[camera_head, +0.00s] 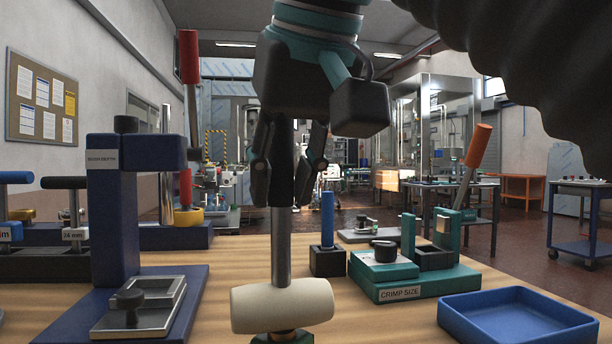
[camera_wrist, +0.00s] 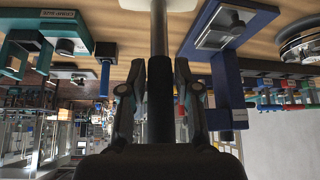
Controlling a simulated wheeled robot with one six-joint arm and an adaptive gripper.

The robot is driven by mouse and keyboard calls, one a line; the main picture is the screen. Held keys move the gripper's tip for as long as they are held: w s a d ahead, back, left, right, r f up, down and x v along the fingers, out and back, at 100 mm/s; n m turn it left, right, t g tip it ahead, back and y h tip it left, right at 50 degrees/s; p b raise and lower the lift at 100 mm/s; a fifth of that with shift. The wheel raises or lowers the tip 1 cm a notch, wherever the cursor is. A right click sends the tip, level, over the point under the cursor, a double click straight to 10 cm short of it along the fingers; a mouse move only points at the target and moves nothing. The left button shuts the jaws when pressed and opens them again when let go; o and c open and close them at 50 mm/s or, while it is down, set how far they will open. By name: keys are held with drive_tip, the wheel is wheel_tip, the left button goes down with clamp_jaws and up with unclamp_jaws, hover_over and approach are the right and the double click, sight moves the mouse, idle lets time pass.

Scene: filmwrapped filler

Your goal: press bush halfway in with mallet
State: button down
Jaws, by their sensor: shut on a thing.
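My gripper (camera_head: 288,192) is shut on the black-gripped handle of a mallet (camera_head: 283,306). The mallet hangs upright, with a steel shaft and a cream barrel-shaped head at the bottom. In the wrist view my gripper (camera_wrist: 160,70) also clasps the dark handle, and part of the pale head shows at the top edge. Under the head, a small green fixture (camera_head: 284,338) peeks out at the bottom of the head view. Whether the head touches it I cannot tell. I cannot make out the bush; the mallet head hides what lies directly behind and beneath it.
A dark blue stand (camera_head: 112,210) with a clamp plate is on the left. A black block with a blue peg (camera_head: 327,220) stands behind the mallet. A green CRIMP SIZE fixture (camera_head: 400,293) and an empty-looking blue tray (camera_head: 518,338) are on the right of the wooden bench.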

drive_tip(key=shift+r+p, duration=2.55)
drive_tip(key=shift+p, duration=0.25)
drive_tip(key=shift+f, duration=0.2)
